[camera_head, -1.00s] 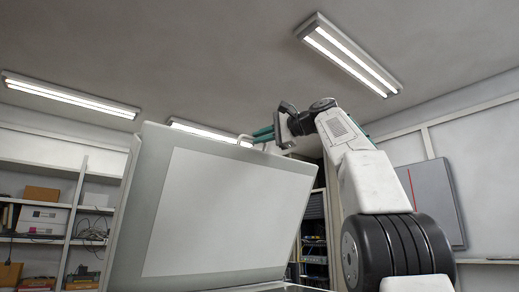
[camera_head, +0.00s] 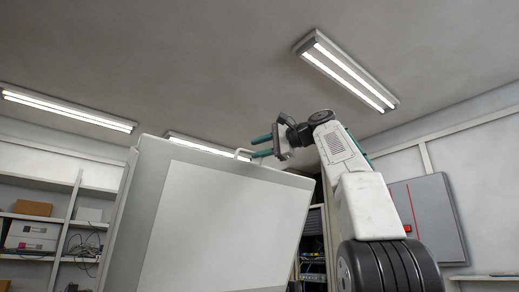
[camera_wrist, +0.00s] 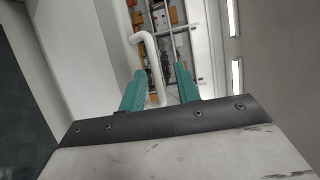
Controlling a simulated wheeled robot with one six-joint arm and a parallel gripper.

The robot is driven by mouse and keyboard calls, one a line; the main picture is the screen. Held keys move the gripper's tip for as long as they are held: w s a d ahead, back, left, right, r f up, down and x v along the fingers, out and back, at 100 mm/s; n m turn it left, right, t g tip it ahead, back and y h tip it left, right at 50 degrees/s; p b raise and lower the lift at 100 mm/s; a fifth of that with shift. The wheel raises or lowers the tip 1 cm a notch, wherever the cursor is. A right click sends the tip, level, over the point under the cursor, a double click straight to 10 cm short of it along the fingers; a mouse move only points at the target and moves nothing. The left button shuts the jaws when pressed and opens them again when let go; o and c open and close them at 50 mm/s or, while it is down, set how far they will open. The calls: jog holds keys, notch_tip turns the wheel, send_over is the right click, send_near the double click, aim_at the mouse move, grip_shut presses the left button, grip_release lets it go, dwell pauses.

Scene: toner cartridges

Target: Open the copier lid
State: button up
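The copier lid (camera_head: 225,225) stands raised and steep in the head view, with its pale inner panel facing me. A white bar handle (camera_head: 243,153) sticks up from its top edge; it also shows in the wrist view (camera_wrist: 150,57). My gripper (camera_head: 262,146) is at the lid's top edge, beside the handle. Its two teal fingers are spread apart. In the wrist view, my gripper (camera_wrist: 159,88) has the handle bar between its fingers, nearer the left one, with a gap on the right. The copier body is out of view.
Shelves with boxes (camera_head: 33,208) stand at the left. A grey wall cabinet (camera_head: 428,220) is at the right, and a dark rack (camera_head: 313,240) stands behind the lid. Ceiling lamps (camera_head: 345,70) hang overhead. The space above the lid looks clear.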

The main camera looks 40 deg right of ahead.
jog(key=v, duration=0.7)
jog(key=shift+s+d, duration=0.2)
jog(key=shift+s, duration=0.15)
jog(key=shift+r, duration=0.1)
